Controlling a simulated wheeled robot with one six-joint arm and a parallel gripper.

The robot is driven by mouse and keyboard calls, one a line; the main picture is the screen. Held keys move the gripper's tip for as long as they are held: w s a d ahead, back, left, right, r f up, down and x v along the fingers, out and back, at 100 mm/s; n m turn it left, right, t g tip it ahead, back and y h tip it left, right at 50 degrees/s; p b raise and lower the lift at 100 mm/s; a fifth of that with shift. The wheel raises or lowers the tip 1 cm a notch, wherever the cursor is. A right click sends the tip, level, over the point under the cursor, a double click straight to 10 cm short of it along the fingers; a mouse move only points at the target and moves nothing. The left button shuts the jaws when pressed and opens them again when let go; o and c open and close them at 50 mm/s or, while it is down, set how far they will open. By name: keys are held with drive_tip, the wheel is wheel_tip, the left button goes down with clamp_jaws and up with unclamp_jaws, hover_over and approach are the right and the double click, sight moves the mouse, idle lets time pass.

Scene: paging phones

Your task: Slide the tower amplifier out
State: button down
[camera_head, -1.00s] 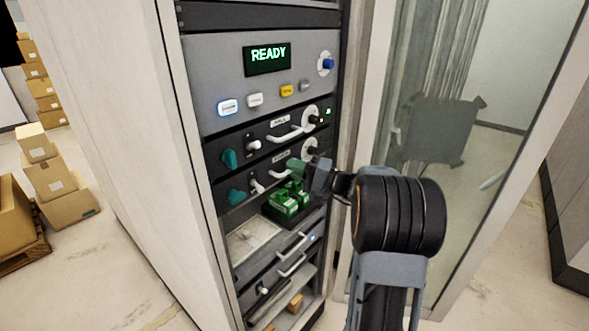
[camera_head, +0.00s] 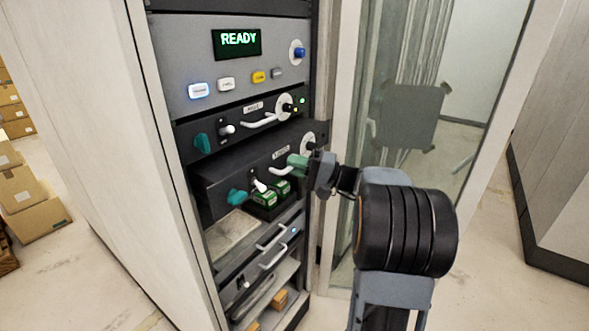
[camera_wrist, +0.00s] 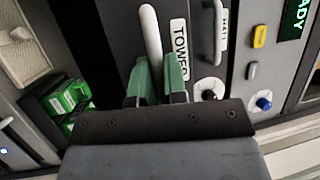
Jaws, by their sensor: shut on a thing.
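The tower amplifier (camera_head: 222,178) is a dark grey slide-in unit in the rack, below a similar unit. It stands partly out of the rack, its dark top showing. Its front has a teal knob (camera_head: 237,197), a white-tipped switch (camera_head: 259,186), a round dial at the right and a white handle. In the wrist view its label (camera_wrist: 181,52) reads "TOWE", the rest hidden. My gripper (camera_head: 302,163) is shut on the white handle (camera_wrist: 150,32), its green fingers (camera_wrist: 157,75) on either side of the bar.
Above is a similar unit (camera_head: 218,143), flush in the rack, under a grey panel with a "READY" display (camera_head: 237,40). An open glass door (camera_head: 405,120) stands at the right.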

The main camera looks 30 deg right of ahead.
drive_tip(key=shift+s+d, duration=0.25)
drive_tip(key=shift+s, duration=0.25)
drive_tip(key=c, duration=1.2)
unclamp_jaws()
drive_tip(key=b+v, duration=0.3)
drive_tip(key=v, duration=1)
drive_tip(key=shift+s+d+f, duration=0.1)
drive_tip(key=shift+s+d, duration=0.15)
drive_tip(key=shift+d, duration=0.05)
